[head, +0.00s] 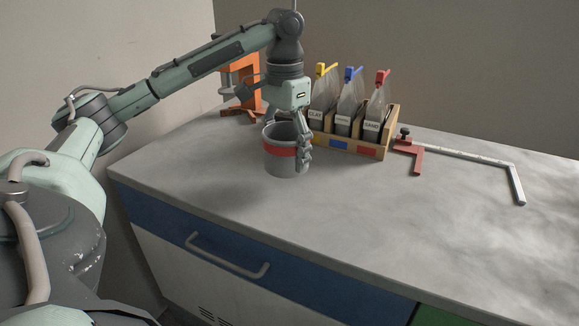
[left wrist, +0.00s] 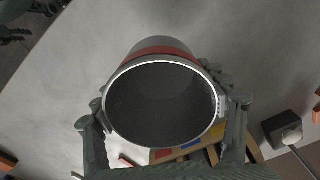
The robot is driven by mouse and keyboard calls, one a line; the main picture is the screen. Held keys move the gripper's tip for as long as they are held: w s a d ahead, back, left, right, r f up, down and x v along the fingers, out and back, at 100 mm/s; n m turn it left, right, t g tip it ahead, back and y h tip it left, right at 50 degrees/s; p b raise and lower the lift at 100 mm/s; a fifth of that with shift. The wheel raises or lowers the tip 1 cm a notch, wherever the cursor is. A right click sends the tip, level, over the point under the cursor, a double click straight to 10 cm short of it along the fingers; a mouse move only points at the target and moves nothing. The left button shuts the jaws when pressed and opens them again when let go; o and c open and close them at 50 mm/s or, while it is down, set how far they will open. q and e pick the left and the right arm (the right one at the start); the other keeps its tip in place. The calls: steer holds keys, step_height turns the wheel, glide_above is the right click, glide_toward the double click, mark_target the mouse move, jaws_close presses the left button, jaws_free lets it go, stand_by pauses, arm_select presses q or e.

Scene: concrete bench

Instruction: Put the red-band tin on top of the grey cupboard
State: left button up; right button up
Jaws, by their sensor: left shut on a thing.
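The red-band tin (head: 279,164) is an open grey can with a red band around its upper part. It is upright over the left part of the bench top. My left gripper (head: 291,146) comes down from above and is shut on the tin, with fingers on its sides. In the left wrist view the tin's open mouth (left wrist: 160,105) faces the camera, looks empty, and sits between the fingers. I cannot tell whether its base touches the bench. I see no separate grey cupboard in these views. My right gripper is out of view.
A wooden rack (head: 351,144) with several labelled bags stands just behind and right of the tin. An orange stand (head: 246,88) is at the back left. A red-and-silver clamp (head: 455,155) lies right. The bench top (head: 400,215) is clear in front and at right.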

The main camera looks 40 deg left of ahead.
arm_select(q)
steer(key=shift+w+f, duration=0.25)
steer(key=shift+w, duration=0.15)
steer(key=shift+f, duration=2.05)
steer(key=shift+f, duration=0.15)
steer(key=o, duration=1.2)
step_height(320, 180, up, 12)
